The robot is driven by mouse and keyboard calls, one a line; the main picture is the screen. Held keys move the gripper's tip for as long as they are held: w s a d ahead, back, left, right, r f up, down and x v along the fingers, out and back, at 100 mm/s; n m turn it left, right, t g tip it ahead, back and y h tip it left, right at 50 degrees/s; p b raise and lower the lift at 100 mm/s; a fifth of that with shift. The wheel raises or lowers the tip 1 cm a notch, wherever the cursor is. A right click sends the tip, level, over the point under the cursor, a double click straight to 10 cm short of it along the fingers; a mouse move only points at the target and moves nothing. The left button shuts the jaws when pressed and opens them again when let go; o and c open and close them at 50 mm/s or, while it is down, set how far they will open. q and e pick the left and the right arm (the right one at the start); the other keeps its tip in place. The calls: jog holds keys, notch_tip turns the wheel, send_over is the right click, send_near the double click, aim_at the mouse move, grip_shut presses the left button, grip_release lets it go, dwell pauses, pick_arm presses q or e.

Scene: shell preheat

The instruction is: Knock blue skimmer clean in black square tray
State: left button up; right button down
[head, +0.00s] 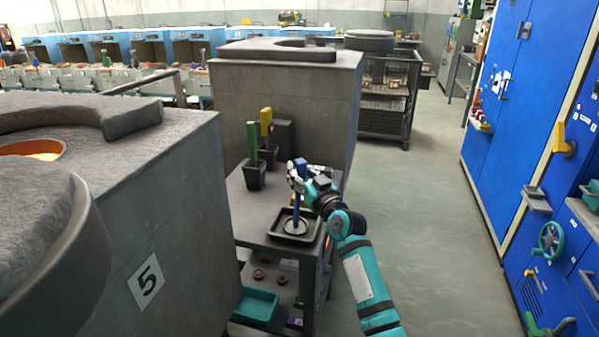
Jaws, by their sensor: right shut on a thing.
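My right gripper (300,177) is shut on the blue skimmer (296,215). It holds the skimmer upright by its blue handle, with the lower end down at the black square tray (272,234). A pale round shape shows at the skimmer's lower end, within the tray's rim. I cannot tell whether it touches the tray floor. The tray sits at the near end of a dark cart top. My left gripper is not in view.
A green-handled tool (252,141) and a yellow-handled tool (266,122) stand in black holders farther back on the cart (238,200). Grey furnace block number 5 (165,225) stands close on the left. Blue cabinets (500,130) line the right. The floor between is clear.

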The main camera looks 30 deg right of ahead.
jog(key=shift+r+p, duration=4.1)
jog(key=shift+r, duration=0.5)
jog(key=shift+f, duration=0.1)
